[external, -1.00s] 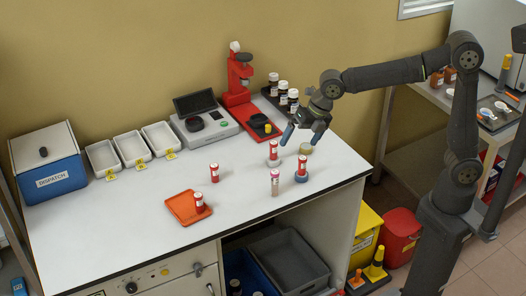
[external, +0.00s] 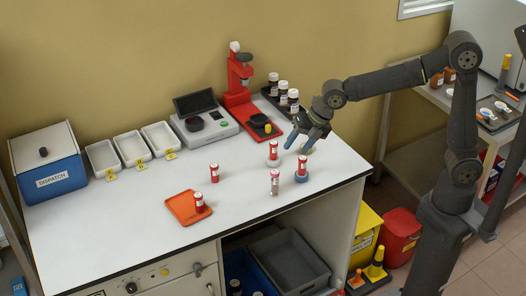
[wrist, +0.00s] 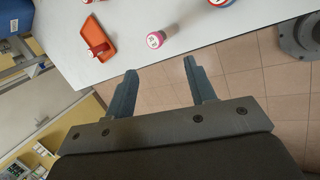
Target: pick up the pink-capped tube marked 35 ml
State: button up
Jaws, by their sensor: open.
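An orange tray (external: 178,208) holds a red tube; another red tube (external: 214,173) stands behind it. The bench front edge is near the pink-capped tube.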

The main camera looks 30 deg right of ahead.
notch_tip(320, 180, down, 8)
jog(key=d+m+t+y, duration=0.1)
jog(key=m+t+y, duration=0.15)
jog(key=m, duration=0.75)
jog(key=m+t+y, duration=0.1)
jog(key=m+y, duration=0.3)
jog(key=m, duration=0.7)
send_near(275, 183)
jog(key=w+a+f, duration=0.1)
jog(key=f, duration=0.1)
jog(key=w+a+f, duration=0.2)
jog(key=shift+a+f, duration=0.1)
jog(key=shift+a, duration=0.2)
jog(key=shift+w+r+x, duration=0.1)
jog(key=shift+w+x, duration=0.05)
jog(key=shift+x, duration=1.45)
jog(key=shift+w+r+x, duration=0.15)
jog(key=shift+x, duration=1.45)
jog(key=c, duration=1.1)
